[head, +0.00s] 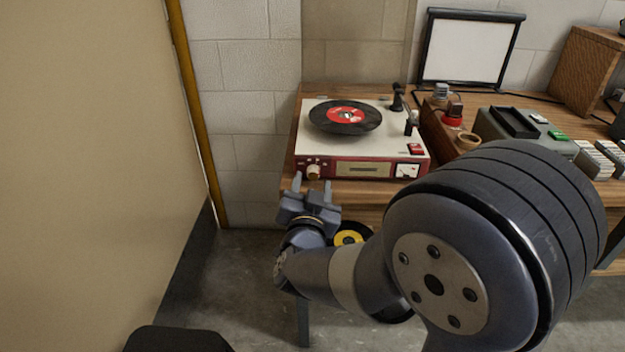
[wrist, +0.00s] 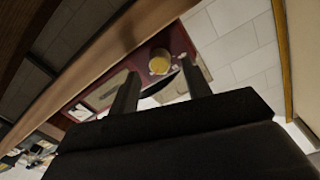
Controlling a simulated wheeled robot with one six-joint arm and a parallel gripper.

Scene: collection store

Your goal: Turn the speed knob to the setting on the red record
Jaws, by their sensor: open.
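The record player (head: 362,169) stands on the wooden bench, with a cream top and a red front panel. A black record with a red label (head: 345,115) lies on its platter; the print on the label is too small to read. A brass-coloured knob (head: 313,171) sits at the left of the front panel. It also shows in the wrist view as a yellowish round knob (wrist: 159,62) just beyond my fingertips. My gripper (head: 311,184) is open and empty, just in front of and below the knob. I cannot tell the knob's setting.
The wooden bench (head: 455,190) runs to the right, holding a grey-green device (head: 520,125), a red-topped item (head: 452,116) and a framed white panel (head: 468,48). A beige wall panel (head: 90,150) stands close on the left. A yellow-labelled disc (head: 348,238) is below the bench edge.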

